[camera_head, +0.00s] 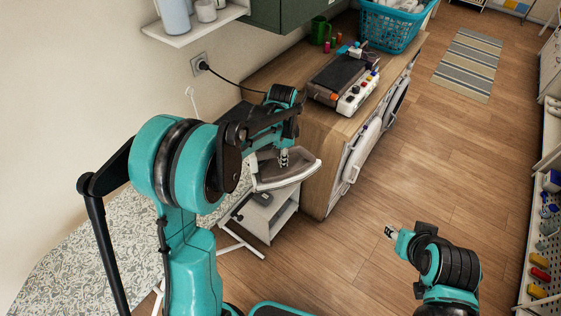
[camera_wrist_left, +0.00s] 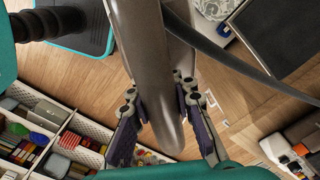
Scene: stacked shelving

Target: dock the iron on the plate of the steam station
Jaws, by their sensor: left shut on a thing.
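The iron (camera_head: 290,180), grey and white with a pointed outline, hangs in my left gripper (camera_head: 284,157) just left of the wooden counter's near end. In the left wrist view, the fingers are on either side of a long grey part of the iron (camera_wrist_left: 150,60). The steam station (camera_head: 340,78) stands on the counter, with a dark flat top and a white front with coloured knobs. The iron is apart from it, nearer to me. My right gripper (camera_head: 390,232) is over the floor at the lower right; its finger opening is too small to judge.
A black cable (camera_head: 235,80) runs from the wall socket behind my left arm. A teal basket (camera_head: 392,28) and a green mug (camera_head: 320,30) stand farther back on the counter. A white shelf stand (camera_head: 282,217) is below the iron. The patterned board (camera_head: 75,240) lies left; open floor lies right.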

